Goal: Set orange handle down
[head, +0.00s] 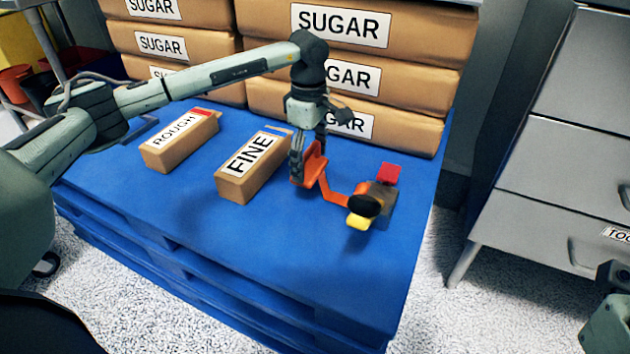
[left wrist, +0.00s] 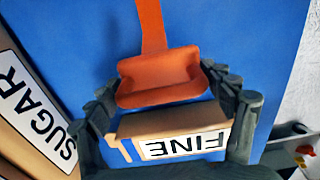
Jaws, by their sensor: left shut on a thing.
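The orange handle (head: 338,191) is at the right part of the blue pallet, with a wide scoop-like end and a thin bent arm. Its far end meets a black round part, a yellow piece (head: 358,221), a grey block and a red piece (head: 391,173). My left gripper (head: 304,172) points down and is shut on the wide end of the handle. In the left wrist view the orange end (left wrist: 160,75) sits between my left fingers (left wrist: 168,90). Whether the handle touches the pallet is unclear. Only a bit of my right arm shows at the lower right edge.
A box marked FINE (head: 237,186) lies just left of my left gripper, and a box marked ROUGH (head: 160,156) farther left. Stacked SUGAR bags (head: 420,75) fill the pallet's back. The blue pallet (head: 300,265) is clear in front. Grey drawers (head: 560,160) stand right.

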